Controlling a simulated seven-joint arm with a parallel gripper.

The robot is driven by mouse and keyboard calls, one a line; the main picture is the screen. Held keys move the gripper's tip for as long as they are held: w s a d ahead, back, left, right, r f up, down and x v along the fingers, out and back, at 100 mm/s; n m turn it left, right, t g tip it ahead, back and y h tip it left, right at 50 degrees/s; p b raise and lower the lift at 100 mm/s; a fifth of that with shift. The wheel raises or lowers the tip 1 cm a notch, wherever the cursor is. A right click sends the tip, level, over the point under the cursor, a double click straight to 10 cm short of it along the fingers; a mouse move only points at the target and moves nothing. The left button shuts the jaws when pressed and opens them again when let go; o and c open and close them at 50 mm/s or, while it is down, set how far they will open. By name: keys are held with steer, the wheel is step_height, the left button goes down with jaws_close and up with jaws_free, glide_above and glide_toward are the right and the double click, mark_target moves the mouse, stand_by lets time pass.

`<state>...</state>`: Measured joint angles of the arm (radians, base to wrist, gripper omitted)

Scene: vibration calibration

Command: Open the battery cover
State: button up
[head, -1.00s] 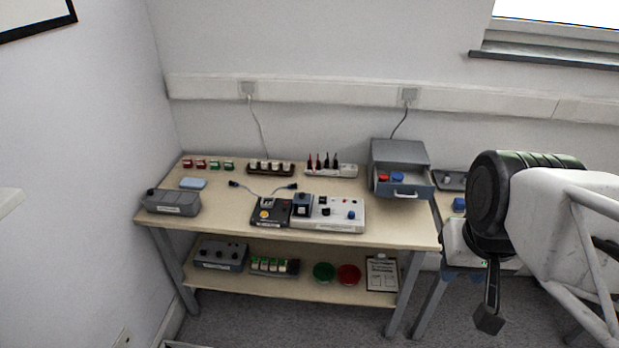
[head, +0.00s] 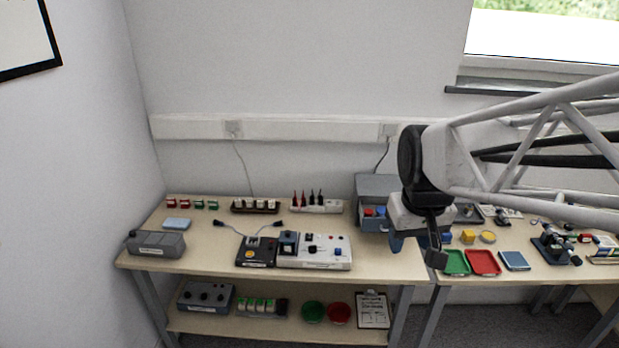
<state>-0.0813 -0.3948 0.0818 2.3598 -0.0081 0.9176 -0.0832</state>
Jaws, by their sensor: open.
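My gripper (head: 420,245) hangs at the end of my arm, in front of the right end of the left table in the head view. Its fingers point down, apart, with nothing seen between them. A grey box-shaped device (head: 156,244) with a label sits at the table's left front corner. A black device (head: 256,251) with a yellow mark stands near the front middle, beside a white control panel (head: 318,251) with knobs and a dark block. I cannot tell which of these carries the battery cover; no cover is distinct at this size.
A grey drawer cabinet (head: 378,187) stands at the back right, partly hidden by my gripper. Racks of small parts line the table's back. The lower shelf holds a grey box (head: 206,297), green and red dishes and a clipboard (head: 373,310). A second table with trays stands right.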

steer(key=w+a+f+n, duration=0.2)
steer(key=w+a, duration=0.3)
steer(key=w, duration=0.6)
steer(key=n+g, duration=0.2)
steer(key=n, duration=0.3)
glide_toward(287, 232)
steer(key=shift+d+f, duration=0.2)
steer(key=shift+w+a+f, duration=0.1)
steer(key=shift+a+f, duration=0.15)
steer(key=shift+f, duration=0.05)
steer(key=shift+f, duration=3.9)
jaws_close()
